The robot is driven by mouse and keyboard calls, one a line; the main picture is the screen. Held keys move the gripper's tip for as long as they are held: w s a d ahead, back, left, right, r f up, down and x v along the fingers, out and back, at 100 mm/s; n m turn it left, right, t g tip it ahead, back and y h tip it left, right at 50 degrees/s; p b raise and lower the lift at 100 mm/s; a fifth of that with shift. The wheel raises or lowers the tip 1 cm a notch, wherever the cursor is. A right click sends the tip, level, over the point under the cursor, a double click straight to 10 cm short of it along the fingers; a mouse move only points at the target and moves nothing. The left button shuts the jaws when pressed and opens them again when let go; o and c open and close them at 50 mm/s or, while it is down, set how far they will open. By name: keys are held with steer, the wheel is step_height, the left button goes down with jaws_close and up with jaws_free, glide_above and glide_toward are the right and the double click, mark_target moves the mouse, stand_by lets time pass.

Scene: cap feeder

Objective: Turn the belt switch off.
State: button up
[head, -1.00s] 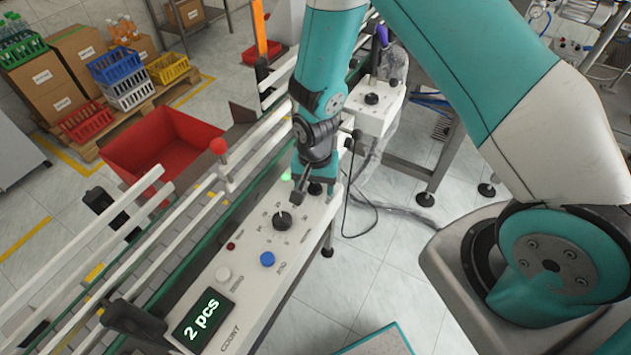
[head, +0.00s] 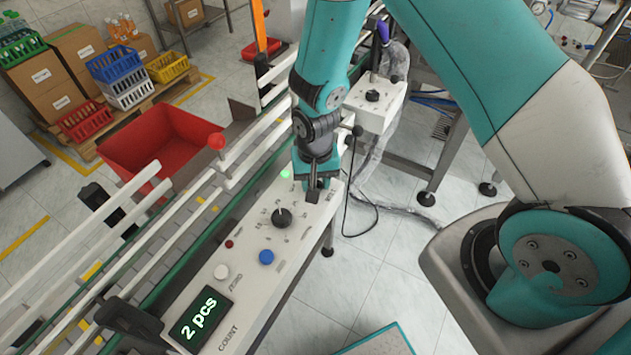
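The white control panel (head: 248,285) runs along the belt's near side. At its far end a small green lamp (head: 285,174) is lit. My gripper (head: 313,193) points down over that far end, close to the panel face, right of the green lamp. It hides the part of the panel under it, where a belt switch could be; no switch shows clearly. Whether the fingers are open or touching anything cannot be made out. A black dial knob (head: 282,218) with a white pointer stands on the panel just nearer than the gripper, apart from it.
The panel also has a blue button (head: 266,257), a white button (head: 221,271), a dark red lamp (head: 229,244) and a display (head: 201,317) reading "2 pcs".

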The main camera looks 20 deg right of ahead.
steer(key=n+b, duration=0.1)
steer(key=n, duration=0.3)
steer(key=shift+b, duration=0.3)
steer(key=shift+n+b, duration=0.5)
steer(key=shift+n, duration=1.7)
steer(key=o, duration=0.9)
steer(key=shift+r, duration=0.1)
step_height(320, 180, up, 17)
steer(key=b, duration=0.2)
steer(key=shift+r+b, duration=0.15)
steer(key=shift+b, duration=0.25)
steer(key=s+a+r+y, duration=0.1)
steer(key=s+r, duration=0.1)
steer(key=s, duration=0.4)
steer(key=s+a+r+n+y+b, duration=0.1)
steer(key=s+a+r, duration=0.1)
steer(key=s, duration=0.4)
steer(key=s+a+r+y, duration=0.1)
steer(key=s+r+y, duration=0.1)
steer(key=s, duration=0.4)
steer(key=shift+s+a+r+n, duration=0.15)
steer(key=shift+a+r+n, duration=0.1)
steer(key=shift+n, duration=0.15)
